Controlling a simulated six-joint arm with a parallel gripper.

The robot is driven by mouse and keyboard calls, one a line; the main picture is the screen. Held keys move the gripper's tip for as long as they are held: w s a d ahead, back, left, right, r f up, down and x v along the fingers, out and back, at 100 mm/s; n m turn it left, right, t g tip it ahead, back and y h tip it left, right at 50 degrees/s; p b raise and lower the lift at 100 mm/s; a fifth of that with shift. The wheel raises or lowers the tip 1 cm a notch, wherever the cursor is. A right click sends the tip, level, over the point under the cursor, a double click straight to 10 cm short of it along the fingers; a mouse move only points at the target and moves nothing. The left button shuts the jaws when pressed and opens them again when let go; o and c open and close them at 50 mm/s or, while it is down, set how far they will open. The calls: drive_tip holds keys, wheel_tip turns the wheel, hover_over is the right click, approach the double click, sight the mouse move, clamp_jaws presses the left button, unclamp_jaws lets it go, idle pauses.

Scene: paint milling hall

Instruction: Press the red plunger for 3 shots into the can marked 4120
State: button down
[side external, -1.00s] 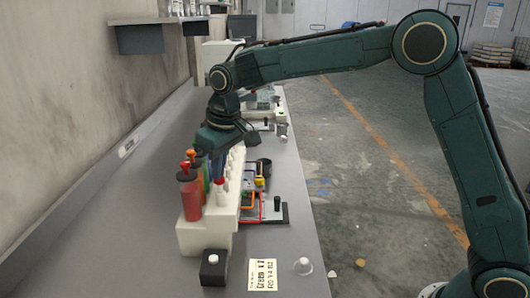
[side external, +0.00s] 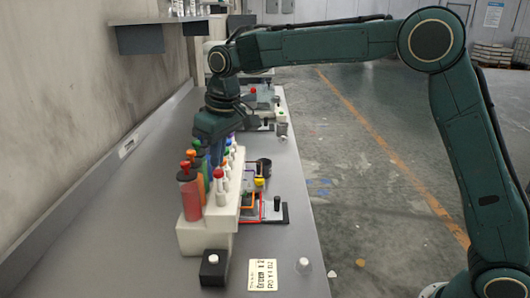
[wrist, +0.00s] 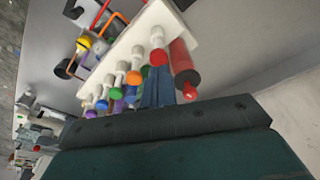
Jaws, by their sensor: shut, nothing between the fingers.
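The red plunger (side external: 219,173) is the nearest in a row of white plungers with coloured caps on the pale dispenser block (side external: 205,238). It stands up in front of the red bottle (side external: 190,200). In the wrist view, its red cap (wrist: 158,57) is just beyond my fingertips. My gripper (side external: 217,163) is shut and empty, pointing down above the plunger, with a small gap seeming to show. The blue fingers also show in the wrist view (wrist: 157,82). No can marking 4120 is readable; a dark cup (side external: 264,167) stands right of the block.
Orange and red frames sit on the bench right of the block, near a yellow-topped item (side external: 259,182). A black box with a white button (side external: 213,268), a note card (side external: 263,275) and a small clear item (side external: 303,266) are in front.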

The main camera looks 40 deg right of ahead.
sight(218, 171)
drive_tip(key=shift+f, duration=0.4)
drive_tip(key=shift+f, duration=0.35)
drive_tip(key=shift+f, duration=1)
drive_tip(key=shift+r, duration=1.75)
drive_tip(key=shift+r, duration=0.1)
drive_tip(key=shift+r, duration=2.4)
